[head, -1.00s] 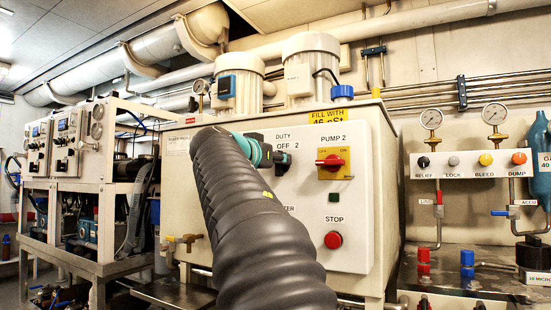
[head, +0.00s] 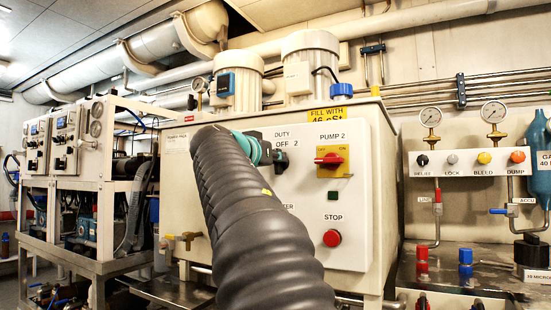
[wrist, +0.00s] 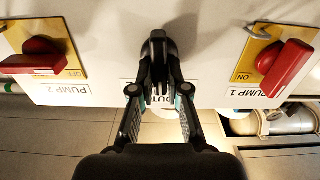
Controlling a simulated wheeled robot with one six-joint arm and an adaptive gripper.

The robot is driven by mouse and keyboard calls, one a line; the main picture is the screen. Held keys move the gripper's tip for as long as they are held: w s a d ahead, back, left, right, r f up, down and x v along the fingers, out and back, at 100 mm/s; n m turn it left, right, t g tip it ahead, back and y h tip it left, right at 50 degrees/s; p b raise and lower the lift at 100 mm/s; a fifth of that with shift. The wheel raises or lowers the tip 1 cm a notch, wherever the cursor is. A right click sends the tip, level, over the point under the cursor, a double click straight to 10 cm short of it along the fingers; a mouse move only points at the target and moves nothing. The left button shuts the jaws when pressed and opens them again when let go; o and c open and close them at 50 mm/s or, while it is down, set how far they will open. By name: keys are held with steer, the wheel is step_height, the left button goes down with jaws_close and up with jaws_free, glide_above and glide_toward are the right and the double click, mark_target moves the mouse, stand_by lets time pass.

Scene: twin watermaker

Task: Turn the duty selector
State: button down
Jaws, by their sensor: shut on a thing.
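The duty selector (wrist: 158,42) is a black knob on the white panel face, seen upside down at the top middle of the wrist view. My gripper (wrist: 158,84) is shut on it, one finger on each side. In the head view my gripper (head: 279,156) is a small dark shape at the panel, just under the "DUTY" label and beside "OFF 2". My arm and the gripper hide the knob there, so I cannot read which position it points to. The "DUTY" label is partly covered by the fingers in the wrist view.
The red pump 2 switch (head: 329,160) on its yellow plate is close to the right of my gripper. The red stop button (head: 332,238) is below it. The pump 1 switch (wrist: 286,68) shows in the wrist view. Gauges (head: 493,112) and valves stand further right.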

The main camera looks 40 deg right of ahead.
steer(key=shift+w+a+f+n+p, duration=0.1)
steer(key=shift+n+p, duration=0.2)
steer(key=shift+n, duration=1.05)
steer(key=shift+w+r+n+p, duration=0.15)
steer(key=shift+n+p, duration=0.1)
steer(key=shift+n, duration=1.15)
steer(key=shift+w+a+f+n+p, duration=0.15)
steer(key=shift+n+p, duration=0.15)
steer(key=shift+n, duration=1.05)
steer(key=shift+d, duration=0.1)
steer(key=c, duration=1.2)
jaws_free()
steer(key=shift+o, duration=0.2)
steer(key=shift+s, duration=0.1)
steer(key=v, duration=1.2)
